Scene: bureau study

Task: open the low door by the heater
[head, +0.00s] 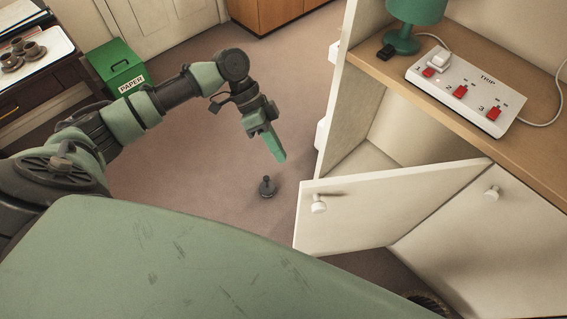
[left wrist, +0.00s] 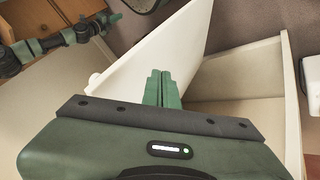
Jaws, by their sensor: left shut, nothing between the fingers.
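The low door (head: 385,208) is a white cabinet door with a round knob (head: 318,204). My left gripper (head: 277,152) is shut and empty, to the left of the door's free edge in the head view. In the left wrist view its closed green fingers (left wrist: 162,89) appear in front of the white door panel (left wrist: 160,48), with the open cabinet (left wrist: 240,85) to the right. I cannot tell whether they touch the door. A green and dark arm (left wrist: 60,38) shows at upper left there, its grip unclear.
A second white door (head: 485,235) with a knob stands to the right. A power strip (head: 465,92) and green lamp (head: 415,15) are on the wooden top. A small dark knobbed object (head: 267,187) lies on the carpet. A green paper bin (head: 118,68) stands at left.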

